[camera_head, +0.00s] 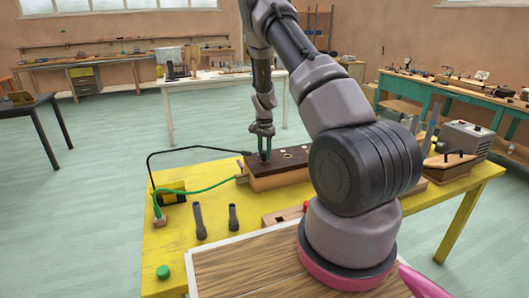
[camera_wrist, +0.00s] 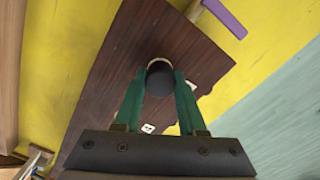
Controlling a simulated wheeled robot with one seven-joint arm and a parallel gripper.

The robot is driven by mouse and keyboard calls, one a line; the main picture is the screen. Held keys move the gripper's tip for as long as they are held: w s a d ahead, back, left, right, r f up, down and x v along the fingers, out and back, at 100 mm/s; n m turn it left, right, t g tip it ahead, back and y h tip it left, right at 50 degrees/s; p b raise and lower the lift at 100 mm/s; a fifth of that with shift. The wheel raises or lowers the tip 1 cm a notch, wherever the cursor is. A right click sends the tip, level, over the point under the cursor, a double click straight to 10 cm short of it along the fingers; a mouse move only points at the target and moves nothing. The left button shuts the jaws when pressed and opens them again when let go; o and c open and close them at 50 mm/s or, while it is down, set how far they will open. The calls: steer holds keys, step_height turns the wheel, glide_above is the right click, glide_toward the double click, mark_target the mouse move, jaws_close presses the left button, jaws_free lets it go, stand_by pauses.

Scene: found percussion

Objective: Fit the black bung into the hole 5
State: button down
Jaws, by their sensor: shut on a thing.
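The black bung (camera_wrist: 160,82) is a dark round piece between the green fingers of my gripper (camera_wrist: 159,88) in the wrist view. My gripper is shut on it. A pale rim shows just beyond the bung's far edge, on the dark brown board. In the head view my gripper (camera_head: 265,152) points down over the left part of the board (camera_head: 276,166), which tops a long wooden box. The bung cannot be made out there. Whether the bung is in a hole or just above it cannot be told. The number 5 is not readable.
The box stands on a yellow table (camera_head: 185,260). Two dark grey tubes (camera_head: 199,222) stand in front, with a green cap (camera_head: 163,272) nearer. A grey machine (camera_head: 465,138) is at the right. My arm hides the table's middle.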

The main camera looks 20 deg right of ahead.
mark_target(265, 151)
steer(key=shift+f, duration=0.35)
steer(key=shift+c, duration=2)
jaws_free()
step_height(265, 151, up, 11)
steer(key=shift+f, duration=0.1)
